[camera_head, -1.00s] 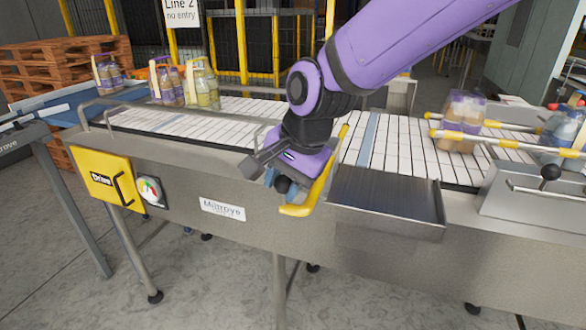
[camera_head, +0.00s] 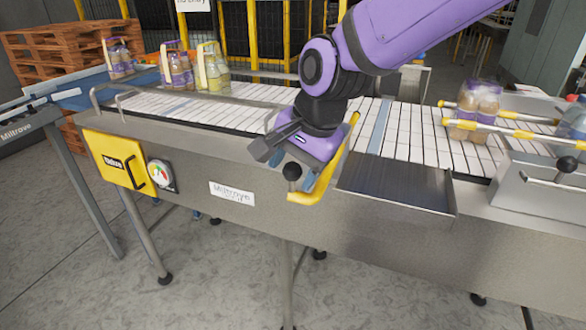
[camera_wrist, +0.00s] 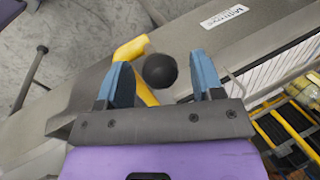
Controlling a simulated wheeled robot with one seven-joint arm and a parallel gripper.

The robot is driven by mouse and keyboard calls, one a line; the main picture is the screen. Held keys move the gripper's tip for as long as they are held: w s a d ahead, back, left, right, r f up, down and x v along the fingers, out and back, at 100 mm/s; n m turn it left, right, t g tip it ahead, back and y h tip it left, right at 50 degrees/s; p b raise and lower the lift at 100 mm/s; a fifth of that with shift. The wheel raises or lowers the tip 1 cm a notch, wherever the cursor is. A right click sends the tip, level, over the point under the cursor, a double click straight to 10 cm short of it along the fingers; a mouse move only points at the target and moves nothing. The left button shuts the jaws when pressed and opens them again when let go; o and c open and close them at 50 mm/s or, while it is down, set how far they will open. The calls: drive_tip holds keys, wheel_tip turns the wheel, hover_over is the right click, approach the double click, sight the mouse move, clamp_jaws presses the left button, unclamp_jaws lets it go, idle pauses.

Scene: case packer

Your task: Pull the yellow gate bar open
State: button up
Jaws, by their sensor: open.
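The yellow gate bar (camera_head: 325,180) slants across the near edge of the conveyor. Its black ball knob (camera_head: 292,172) is at the bar's near end, above the machine's front side. My gripper (camera_head: 283,160) is over the knob, and its purple body hides part of the bar. In the wrist view my gripper (camera_wrist: 159,72) has its two blue fingers apart, with the black knob (camera_wrist: 160,70) between and a little beyond them. A gap shows on each side of the knob. The yellow bar (camera_wrist: 131,47) passes behind the left finger and the knob.
The white-slat conveyor (camera_head: 215,110) carries bottle packs at left (camera_head: 213,70) and right (camera_head: 477,110). A steel chute (camera_head: 395,185) is right of the bar. Yellow-tipped guide rails (camera_head: 500,132) are farther right. A yellow drive box (camera_head: 112,162) hangs at front left. The floor in front is open.

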drive_tip(key=v, duration=1)
drive_tip(key=s+d+n+t+h, duration=0.1)
drive_tip(key=s+d+n, duration=0.2)
drive_tip(key=d, duration=1.1)
drive_tip(key=s+d+n+t+h, duration=0.2)
drive_tip(key=s+d, duration=0.6)
drive_tip(key=d, duration=0.6)
drive_tip(key=shift+d+n, duration=0.3)
drive_tip(key=shift+n, duration=0.1)
drive_tip(key=shift+s, duration=0.15)
